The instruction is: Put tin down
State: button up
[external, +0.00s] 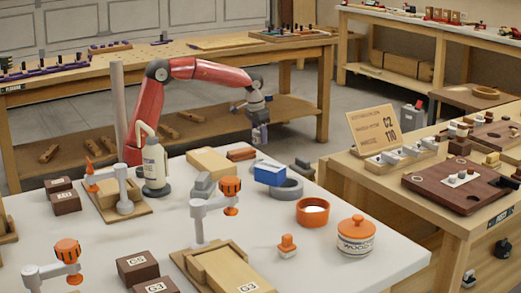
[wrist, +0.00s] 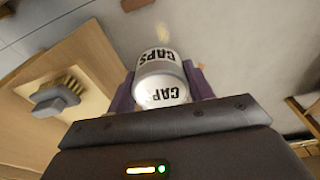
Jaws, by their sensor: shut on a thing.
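My gripper (wrist: 160,85) is shut on a white tin (wrist: 161,78) with dark "CAPS" lettering, held between its purple fingers in the wrist view. In the external view my gripper (external: 259,132) hangs at the end of the red arm, pointing down, beyond the far edge of the white table in the picture. The tin is too small there to make out clearly. In the wrist view, grey floor shows behind the tin, with no surface touching it that I can see.
A wooden surface with a brush (wrist: 60,96) lies left in the wrist view. The white table (external: 330,262) holds a blue box (external: 269,175), an orange ring (external: 313,212), a lidded jar (external: 356,238) and clamps. A wooden bench (external: 360,185) stands right; another bench (external: 150,67) stands behind.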

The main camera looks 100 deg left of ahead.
jog(key=w+d+f+n+b, duration=0.1)
jog(key=w+d+f, duration=0.35)
jog(key=d, duration=0.35)
jog(key=w+d+f+n+b, duration=0.1)
jog(key=w+d+f+b, duration=0.15)
jog(key=d+f, duration=0.45)
jog(key=w+d+r+m+h+p, duration=0.1)
jog(key=w+d+m+p, duration=0.3)
jog(key=w+d+m, duration=0.6)
jog(key=w+d, duration=0.1)
jog(key=d, duration=0.2)
jog(key=shift+w+d, duration=0.15)
jog(key=shift+w, duration=0.25)
